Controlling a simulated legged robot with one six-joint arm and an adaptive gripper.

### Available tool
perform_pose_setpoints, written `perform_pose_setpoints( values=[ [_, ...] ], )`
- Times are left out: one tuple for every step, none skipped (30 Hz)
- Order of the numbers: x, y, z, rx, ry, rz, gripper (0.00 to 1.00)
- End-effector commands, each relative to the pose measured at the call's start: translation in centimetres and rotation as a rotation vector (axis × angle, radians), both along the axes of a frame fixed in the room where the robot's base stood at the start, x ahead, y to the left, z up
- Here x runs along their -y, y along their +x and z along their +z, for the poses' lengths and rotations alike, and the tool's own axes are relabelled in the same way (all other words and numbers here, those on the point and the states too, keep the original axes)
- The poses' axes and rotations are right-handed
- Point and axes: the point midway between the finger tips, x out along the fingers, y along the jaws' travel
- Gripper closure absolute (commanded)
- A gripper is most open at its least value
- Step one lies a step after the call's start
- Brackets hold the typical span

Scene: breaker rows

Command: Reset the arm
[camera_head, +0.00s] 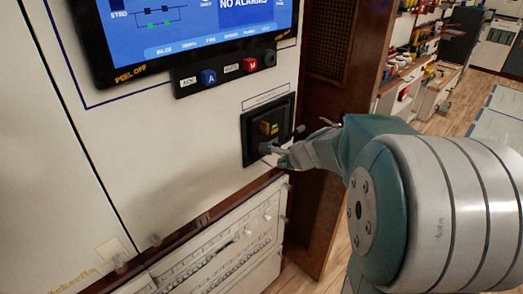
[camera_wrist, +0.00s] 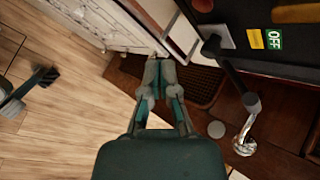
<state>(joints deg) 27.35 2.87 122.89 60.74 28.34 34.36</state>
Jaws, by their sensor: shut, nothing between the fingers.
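My arm reaches in from the right in the head view, with my gripper (camera_head: 272,149) in front of a black-framed breaker box (camera_head: 250,150) on the white panel. A small yellow-orange piece (camera_head: 268,128) shows inside the box. In the wrist view my gripper (camera_wrist: 160,62) is shut and empty, its fingertips together. To its right is the black breaker face with a green OFF label (camera_wrist: 275,40) and a yellow label (camera_wrist: 256,40). A dark lever (camera_wrist: 232,75) with a round end stands out there, apart from the fingers.
A screen (camera_head: 190,25) reading "NO ALARMS" hangs above blue (camera_head: 208,77) and red (camera_head: 249,65) buttons. White breaker rows (camera_head: 225,240) lie below a wooden ledge. A brown wooden post (camera_head: 325,110) stands right of the box. Open wooden floor (camera_wrist: 70,110) shows at left in the wrist view.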

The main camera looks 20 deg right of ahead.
Motion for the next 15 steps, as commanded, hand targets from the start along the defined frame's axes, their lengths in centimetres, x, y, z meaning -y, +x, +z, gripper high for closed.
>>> perform_pose_setpoints(
  values=[
    [0.0, 0.0, 0.0, 0.0, 0.0, 0.0, 1.0],
    [0.0, 0.0, 0.0, 0.0, 0.0, 0.0, 1.0],
    [0.0, 0.0, 0.0, 0.0, 0.0, 0.0, 1.0],
    [0.0, 0.0, 0.0, 0.0, 0.0, 0.0, 1.0],
    [0.0, 0.0, 0.0, 0.0, 0.0, 0.0, 1.0],
    [0.0, 0.0, 0.0, 0.0, 0.0, 0.0, 1.0],
    [0.0, 0.0, 0.0, 0.0, 0.0, 0.0, 1.0],
    [0.0, 0.0, 0.0, 0.0, 0.0, 0.0, 1.0],
    [0.0, 0.0, 0.0, 0.0, 0.0, 0.0, 1.0],
    [0.0, 0.0, 0.0, 0.0, 0.0, 0.0, 1.0],
    [-0.1, 0.0, 0.0, 0.0, -0.001, 0.003, 1.0],
    [-0.3, -0.1, 0.2, 0.001, -0.009, 0.015, 1.0],
    [-0.7, -0.3, 0.4, 0.002, -0.021, 0.034, 1.0],
    [-1.3, -0.5, 0.6, 0.001, -0.038, 0.064, 1.0],
    [-2.4, -1.0, 1.2, 0.003, -0.071, 0.115, 1.0]
  ],
)
